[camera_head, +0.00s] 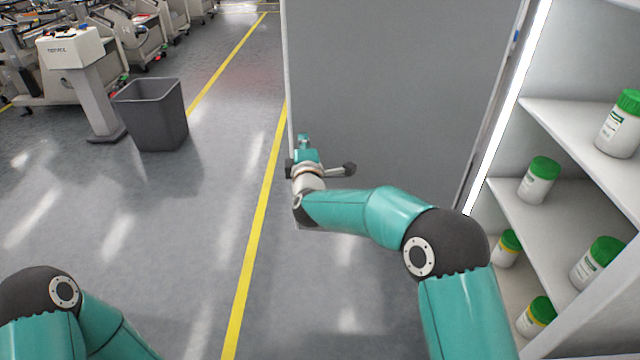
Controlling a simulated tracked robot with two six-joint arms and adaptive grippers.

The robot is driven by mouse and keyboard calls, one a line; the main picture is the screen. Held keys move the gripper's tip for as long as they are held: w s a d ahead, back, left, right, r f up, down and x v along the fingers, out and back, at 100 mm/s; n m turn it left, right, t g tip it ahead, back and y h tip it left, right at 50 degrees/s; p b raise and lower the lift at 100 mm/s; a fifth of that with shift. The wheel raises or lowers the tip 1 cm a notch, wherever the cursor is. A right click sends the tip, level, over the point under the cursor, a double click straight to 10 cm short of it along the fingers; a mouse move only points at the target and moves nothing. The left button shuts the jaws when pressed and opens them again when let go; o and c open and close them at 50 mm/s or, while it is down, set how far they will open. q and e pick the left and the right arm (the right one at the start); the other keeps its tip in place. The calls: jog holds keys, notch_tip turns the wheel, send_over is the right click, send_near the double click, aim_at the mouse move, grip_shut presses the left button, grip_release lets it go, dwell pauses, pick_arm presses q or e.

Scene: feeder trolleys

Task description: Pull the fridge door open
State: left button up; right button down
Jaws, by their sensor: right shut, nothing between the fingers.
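The fridge door (400,75) is a large grey panel that stands swung open, left of the fridge. The open fridge (562,130) shows white shelves at the right, with a bright light strip along its edge. My right gripper (303,140) is at the door's free left edge, low on the panel, and is shut with nothing in it. I cannot tell whether it touches the door. The door handle is not visible. Of my left arm only links show at the bottom left; its gripper is out of view.
Several white jars with green lids (540,180) stand on the fridge shelves. A dark grey bin (152,112) stands on the floor at the left, near a white machine (75,50). Feeder trolleys (135,30) line the back left. The floor between yellow lines is clear.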

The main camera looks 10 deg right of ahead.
jog(key=s+a, duration=0.3)
jog(key=s, duration=1)
jog(key=s+d+f+m+g+h, duration=0.25)
jog(key=d+f+g, duration=0.25)
jog(key=d+f, duration=1.3)
jog(key=s+a+f+m+g+y, duration=0.2)
jog(key=s+f+m+g+y, duration=0.35)
jog(key=s+f, duration=1.3)
jog(key=s+a+f+m+g+y, duration=0.1)
jog(key=s+a+m+g, duration=0.2)
jog(key=s+m, duration=0.35)
jog(key=s+a+f+m+g, duration=0.1)
jog(key=s+a+m+g, duration=0.25)
jog(key=s+m, duration=0.35)
notch_tip(320, 180, up, 19)
jog(key=n+p, duration=0.1)
jog(key=p, duration=1.8)
jog(key=shift+s+d, duration=0.2)
jog(key=shift+d, duration=0.15)
